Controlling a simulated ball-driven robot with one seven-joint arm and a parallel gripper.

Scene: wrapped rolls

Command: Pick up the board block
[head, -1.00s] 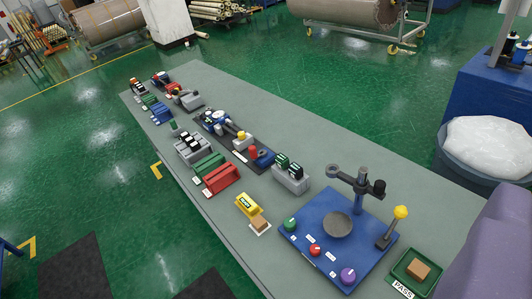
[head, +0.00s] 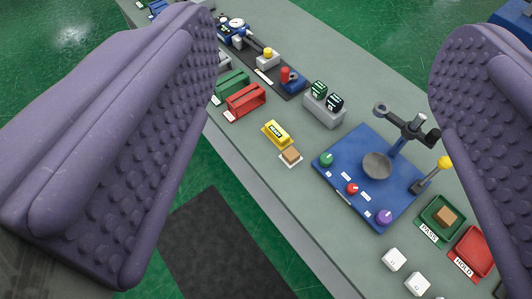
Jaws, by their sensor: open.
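Two small tan blocks could be the board block. One tan block (head: 291,155) lies on a white square on the grey-green bench, beside a yellow device (head: 277,134). The other tan block (head: 446,216) sits in the green PASS tray (head: 428,221). My gripper (head: 325,115) is open, its two purple studded pads wide apart at the left and right of the head view. Both blocks show between the pads in the picture, beyond them and untouched. Nothing is held.
A blue fixture plate (head: 345,163) with knobs, a dish and a post stands between the blocks. A red HOLD tray (head: 470,255) and white cubes (head: 393,259) are at lower right. Red (head: 246,100) and green racks and a grey holder (head: 324,109) stand farther back.

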